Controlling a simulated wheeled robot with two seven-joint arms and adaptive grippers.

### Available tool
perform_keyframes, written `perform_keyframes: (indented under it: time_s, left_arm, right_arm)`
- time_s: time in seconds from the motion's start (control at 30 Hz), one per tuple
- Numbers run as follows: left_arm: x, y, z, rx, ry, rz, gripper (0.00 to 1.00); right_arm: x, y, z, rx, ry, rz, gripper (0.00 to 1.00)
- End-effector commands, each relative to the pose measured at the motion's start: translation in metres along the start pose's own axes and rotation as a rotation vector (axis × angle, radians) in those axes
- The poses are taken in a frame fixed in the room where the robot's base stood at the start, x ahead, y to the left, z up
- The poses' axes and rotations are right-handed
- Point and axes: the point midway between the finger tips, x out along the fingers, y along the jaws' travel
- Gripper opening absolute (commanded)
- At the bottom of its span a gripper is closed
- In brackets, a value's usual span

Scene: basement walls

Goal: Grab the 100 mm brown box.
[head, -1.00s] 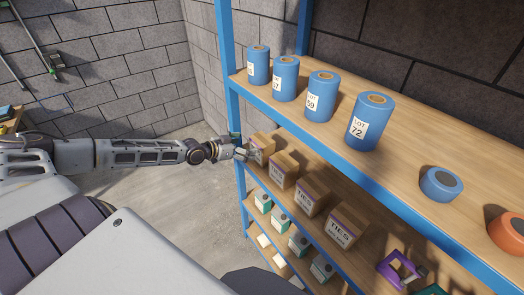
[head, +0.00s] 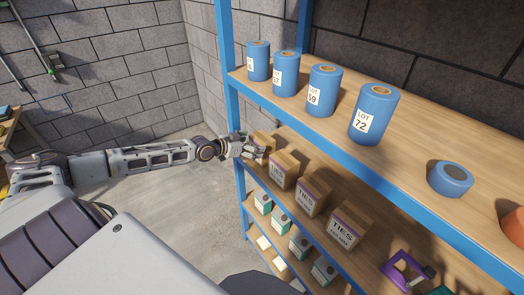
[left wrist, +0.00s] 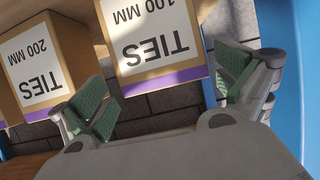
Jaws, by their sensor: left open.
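The 100 mm brown box (head: 262,138) stands at the far left end of the row on the middle shelf, partly hidden behind my left gripper (head: 252,149). In the left wrist view the box's label, TIES 100 MM (left wrist: 150,38), shows upside down, with a purple stripe along its edge. My left gripper (left wrist: 166,76) is open, with one green-padded finger toward each side of this box. Contact with the box cannot be made out. The 200 mm box (left wrist: 42,62) is close beside the left-hand finger in that view. My right gripper is out of view.
More brown TIES boxes (head: 313,194) continue along the shelf (head: 385,232). A blue upright (head: 228,100) is close to my left gripper. Blue rolls (head: 374,113) stand on the shelf above, small teal-and-white boxes (head: 280,222) below. The floor left of the rack is clear.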

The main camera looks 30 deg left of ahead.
Motion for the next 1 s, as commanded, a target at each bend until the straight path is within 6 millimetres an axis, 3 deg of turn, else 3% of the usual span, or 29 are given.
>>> perform_keyframes:
  time_s: [0.47, 1.0]
  left_arm:
    - [0.003, 0.000, 0.000, 0.000, 0.000, 0.000, 1.00]
    - [0.034, -0.002, -0.003, -0.002, 0.002, 0.000, 1.00]
  right_arm:
    - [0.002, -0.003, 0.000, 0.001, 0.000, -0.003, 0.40]
    - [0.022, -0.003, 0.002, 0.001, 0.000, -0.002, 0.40]
